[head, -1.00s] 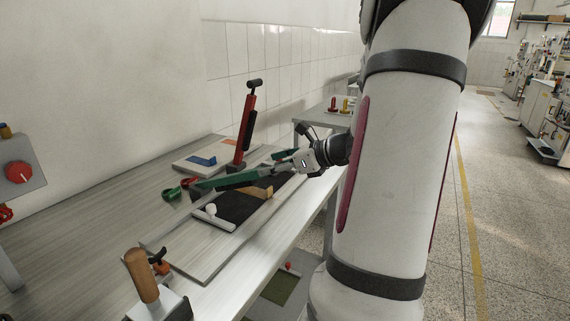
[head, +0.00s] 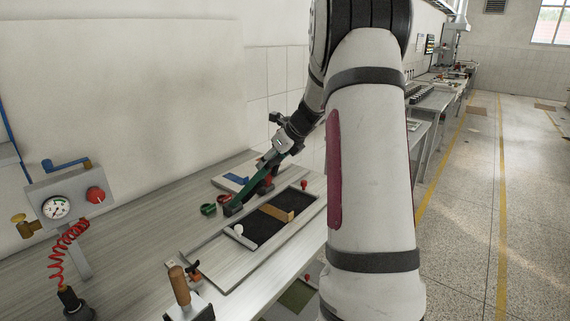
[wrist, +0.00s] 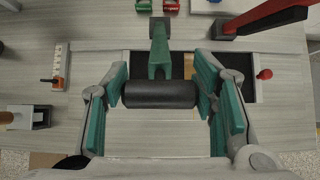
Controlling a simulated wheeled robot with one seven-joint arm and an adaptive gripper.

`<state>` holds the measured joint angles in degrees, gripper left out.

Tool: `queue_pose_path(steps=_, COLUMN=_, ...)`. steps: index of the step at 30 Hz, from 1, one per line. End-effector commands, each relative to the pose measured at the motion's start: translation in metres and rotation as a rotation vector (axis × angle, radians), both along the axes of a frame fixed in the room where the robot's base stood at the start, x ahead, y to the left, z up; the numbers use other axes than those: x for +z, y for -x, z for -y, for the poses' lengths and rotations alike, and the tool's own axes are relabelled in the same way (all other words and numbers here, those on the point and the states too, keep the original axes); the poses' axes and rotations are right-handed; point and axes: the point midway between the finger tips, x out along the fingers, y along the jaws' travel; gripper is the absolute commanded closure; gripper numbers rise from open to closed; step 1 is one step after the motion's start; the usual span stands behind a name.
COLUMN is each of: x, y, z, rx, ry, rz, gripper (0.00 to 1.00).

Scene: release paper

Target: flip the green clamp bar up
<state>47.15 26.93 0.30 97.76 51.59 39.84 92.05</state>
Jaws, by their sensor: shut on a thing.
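The green clamp bar (head: 246,190) stands tilted up steeply from its lower end beside the dark pad (head: 297,203), clear of the pad. In the wrist view the green bar (wrist: 159,48) runs away from me and ends in a black cylindrical handle (wrist: 160,95). My gripper (head: 282,146) is at the bar's upper end. In the wrist view my gripper (wrist: 161,90) has its green-padded fingers at both ends of the black handle, shut on it.
A tan strip (head: 278,213) crosses the dark pad. A white knob (head: 238,230) and red knob (head: 305,184) flank it. The red lever (wrist: 265,17) rises close by at right in the wrist view. A wooden-handled tool (head: 179,285) and gauge box (head: 62,205) stand nearer left.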

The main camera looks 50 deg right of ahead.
Motion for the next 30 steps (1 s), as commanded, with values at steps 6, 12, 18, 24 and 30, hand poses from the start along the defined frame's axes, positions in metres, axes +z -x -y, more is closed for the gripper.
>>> queue_pose_path(steps=6, x=0.021, y=-0.03, z=-0.004, rx=0.003, ry=0.001, rz=-0.02, gripper=0.98)
queue_pose_path(steps=12, x=0.037, y=-0.062, z=-0.006, rx=0.003, ry=0.0, rz=-0.018, gripper=0.98)
queue_pose_path(steps=18, x=0.048, y=-0.093, z=-0.008, rx=0.002, ry=-0.001, rz=-0.018, gripper=0.98)
queue_pose_path(steps=24, x=0.055, y=-0.109, z=-0.01, rx=0.001, ry=-0.003, rz=-0.02, gripper=0.98)
queue_pose_path(steps=30, x=0.058, y=-0.115, z=-0.01, rx=0.0, ry=-0.002, rz=-0.016, gripper=0.97)
